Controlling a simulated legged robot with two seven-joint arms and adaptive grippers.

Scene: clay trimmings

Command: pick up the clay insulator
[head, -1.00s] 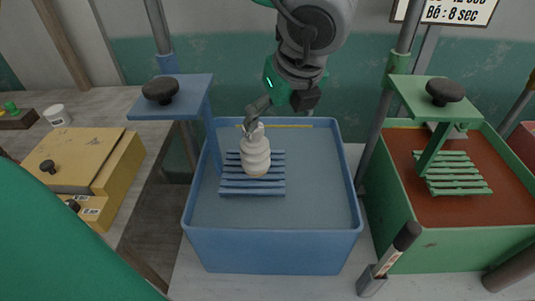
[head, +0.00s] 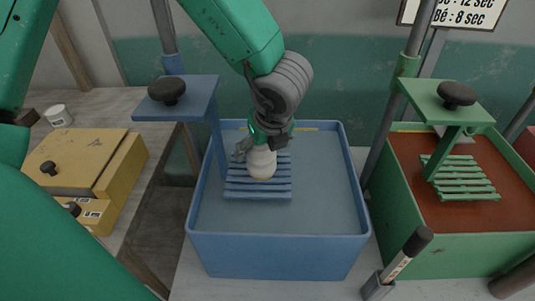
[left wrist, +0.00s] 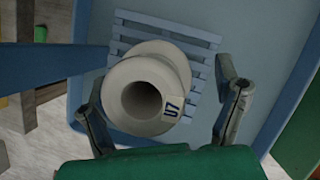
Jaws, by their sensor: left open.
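The clay insulator (head: 262,163) is pale and ribbed and stands upright on the blue slatted rack (head: 258,190) in the blue tub. My left gripper (head: 262,147) is above it in the head view, hiding its upper part. In the left wrist view the insulator (left wrist: 145,90) shows its round open top and a small tag (left wrist: 173,107). The left gripper (left wrist: 165,100) is open, with one finger on each side of the insulator. The left finger looks close to it; a gap shows at the right finger. My right gripper is not in view.
The blue tub (head: 280,250) has a post with a blue plate and black knob (head: 167,91) at its left. A green tub (head: 440,240) stands to the right. A yellow box (head: 80,160) is on the left bench. A black-handled tool (head: 400,262) stands in front.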

